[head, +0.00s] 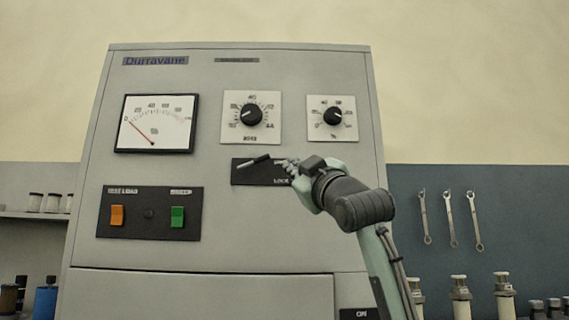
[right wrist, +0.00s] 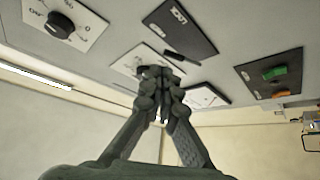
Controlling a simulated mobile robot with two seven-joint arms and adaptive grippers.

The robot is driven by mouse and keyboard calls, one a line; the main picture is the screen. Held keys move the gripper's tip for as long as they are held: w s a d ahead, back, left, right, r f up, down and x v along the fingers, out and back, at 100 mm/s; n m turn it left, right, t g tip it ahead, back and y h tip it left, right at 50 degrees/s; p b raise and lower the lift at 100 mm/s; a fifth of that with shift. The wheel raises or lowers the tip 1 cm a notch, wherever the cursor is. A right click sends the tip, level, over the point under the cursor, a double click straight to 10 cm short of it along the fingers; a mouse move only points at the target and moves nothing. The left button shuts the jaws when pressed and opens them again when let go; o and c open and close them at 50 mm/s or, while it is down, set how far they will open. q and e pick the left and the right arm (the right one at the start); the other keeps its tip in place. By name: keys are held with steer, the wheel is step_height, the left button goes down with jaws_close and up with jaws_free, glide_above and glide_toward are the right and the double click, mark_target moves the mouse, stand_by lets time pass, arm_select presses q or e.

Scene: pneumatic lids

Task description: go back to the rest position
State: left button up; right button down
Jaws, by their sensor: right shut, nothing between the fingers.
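My right gripper (head: 284,163) is in front of the upper right part of a grey cabinet (head: 230,262). Its fingers are shut with nothing between them; they also show closed together in the right wrist view (right wrist: 160,76). My left gripper is not in view.
The cabinet face carries a meter (head: 155,125), a middle knob (head: 251,113), a right knob (head: 332,116), an orange switch (head: 117,215) and a green switch (head: 177,217). Several wrenches (head: 450,220) hang on the blue wall at right. Jars (head: 53,203) stand on a shelf at left.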

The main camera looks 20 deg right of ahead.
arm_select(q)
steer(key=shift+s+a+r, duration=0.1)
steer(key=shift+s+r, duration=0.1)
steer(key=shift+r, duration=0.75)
arm_select(e)
steer(key=shift+r+v, duration=0.15)
steer(key=shift+v, duration=0.95)
steer(key=shift+r+v, duration=0.1)
steer(key=shift+v, duration=1)
steer(key=shift+d, duration=0.15)
